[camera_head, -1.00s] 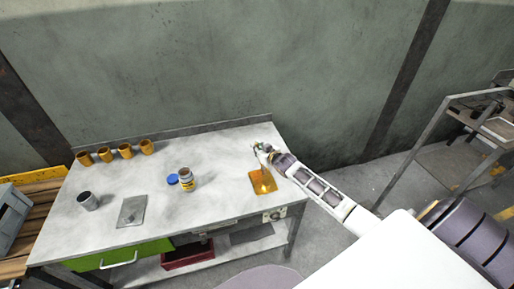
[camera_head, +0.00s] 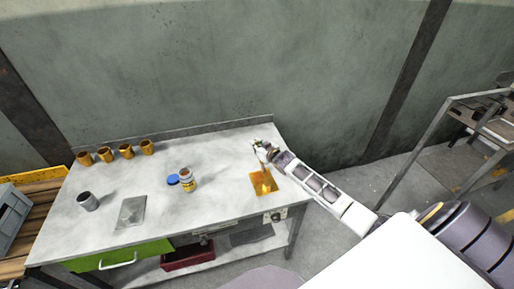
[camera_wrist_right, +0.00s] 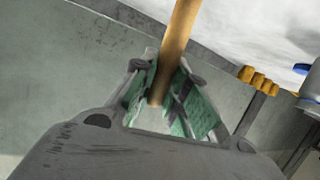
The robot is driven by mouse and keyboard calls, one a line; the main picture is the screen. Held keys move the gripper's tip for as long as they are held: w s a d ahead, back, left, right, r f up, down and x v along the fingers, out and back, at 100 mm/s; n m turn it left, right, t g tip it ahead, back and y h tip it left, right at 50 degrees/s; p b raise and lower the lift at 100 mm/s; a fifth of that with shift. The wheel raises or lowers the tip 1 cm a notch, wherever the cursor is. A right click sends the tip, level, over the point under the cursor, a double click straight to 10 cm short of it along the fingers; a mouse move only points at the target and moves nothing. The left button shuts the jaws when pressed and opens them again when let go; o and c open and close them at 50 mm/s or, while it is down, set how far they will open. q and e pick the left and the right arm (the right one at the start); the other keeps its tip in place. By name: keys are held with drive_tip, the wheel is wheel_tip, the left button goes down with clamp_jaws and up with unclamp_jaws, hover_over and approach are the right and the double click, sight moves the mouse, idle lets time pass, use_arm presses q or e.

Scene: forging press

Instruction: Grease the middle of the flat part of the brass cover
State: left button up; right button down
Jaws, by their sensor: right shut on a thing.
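The brass cover (camera_head: 258,187) is a flat golden square lying on the right part of the workbench. My right gripper (camera_head: 262,151) is above its far edge, shut on a wooden handle that runs out between the green finger pads in the right wrist view (camera_wrist_right: 178,50). The handle's far end is out of that view. In the head view a thin tool reaches down from the gripper over the cover; I cannot tell whether its tip touches. An open can with a yellow label (camera_head: 188,182) stands left of the cover, with a blue lid (camera_head: 172,179) beside it. My left gripper is not in view.
Several brass-coloured cups (camera_head: 126,151) stand at the back left of the workbench (camera_head: 220,160). A grey cup (camera_head: 88,201) and a grey plate (camera_head: 132,210) are at the front left. The bench between can and cover is clear. A wall rises behind.

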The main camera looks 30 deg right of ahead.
sight(256, 142)
drive_tip(key=shift+s, duration=0.15)
drive_tip(key=shift+s+a+p, duration=0.15)
drive_tip(key=shift+s+p, duration=0.55)
drive_tip(key=shift+p, duration=0.15)
drive_tip(key=shift+w, duration=0.4)
idle(0.4)
idle(0.4)
drive_tip(key=shift+r+p, duration=0.65)
drive_tip(key=shift+r, duration=0.85)
